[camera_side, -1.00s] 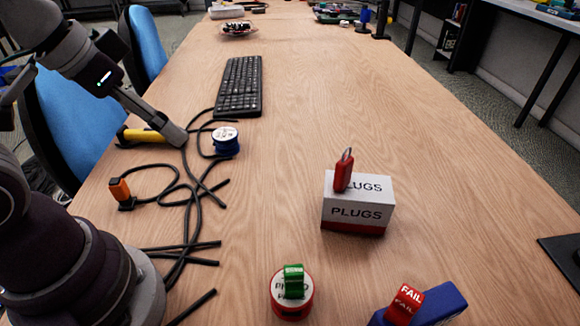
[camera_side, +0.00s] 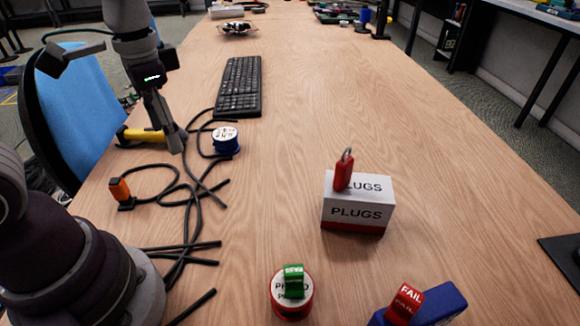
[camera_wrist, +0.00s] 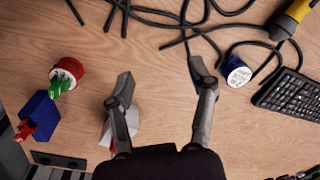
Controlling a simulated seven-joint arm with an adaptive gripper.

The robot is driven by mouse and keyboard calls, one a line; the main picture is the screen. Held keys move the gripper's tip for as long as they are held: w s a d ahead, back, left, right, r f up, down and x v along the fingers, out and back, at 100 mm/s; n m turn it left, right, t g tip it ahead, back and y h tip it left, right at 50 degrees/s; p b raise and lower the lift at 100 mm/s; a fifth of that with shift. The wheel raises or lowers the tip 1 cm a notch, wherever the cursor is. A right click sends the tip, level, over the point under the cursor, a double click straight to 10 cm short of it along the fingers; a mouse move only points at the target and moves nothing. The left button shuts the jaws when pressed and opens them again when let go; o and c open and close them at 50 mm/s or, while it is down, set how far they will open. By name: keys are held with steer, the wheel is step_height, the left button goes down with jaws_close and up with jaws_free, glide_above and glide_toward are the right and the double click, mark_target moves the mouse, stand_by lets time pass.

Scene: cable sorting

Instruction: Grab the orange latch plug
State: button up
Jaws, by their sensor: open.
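The orange latch plug (camera_side: 119,189) lies on the table at the left in the side view, with a black cable running from it. I cannot make it out in the wrist view. My gripper (camera_side: 172,137) points down beyond the plug, near the yellow-handled tool and the blue spool. In the wrist view my gripper (camera_wrist: 160,78) has its two fingers wide apart, with bare wood and cable ends between them. It is open and empty, apart from the plug.
Tangled black cables (camera_side: 185,190) lie around the plug. A blue spool (camera_side: 226,141), yellow-handled tool (camera_side: 140,135) and keyboard (camera_side: 240,85) are farther back. A PLUGS box (camera_side: 357,205), red spool (camera_side: 291,296) and blue block (camera_side: 440,306) stand to the right. The table's middle is clear.

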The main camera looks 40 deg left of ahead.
mark_target(122, 182)
steer(key=a+f+m+g+y, duration=0.2)
steer(key=f+g, duration=0.1)
steer(key=a+f+m+g+y, duration=0.2)
steer(key=a+f+g+y, duration=0.1)
steer(key=f+g, duration=0.1)
steer(key=a+f+m+g+y, duration=0.2)
steer(key=f+g+y, duration=0.1)
steer(key=shift+w+a+f, duration=0.15)
steer(key=shift+w+a, duration=0.05)
steer(key=shift+a, duration=0.05)
steer(key=x, duration=1)
steer(key=shift+s+a, duration=0.15)
steer(key=shift+a, duration=0.05)
steer(key=shift+g, duration=0.3)
jaws_close()
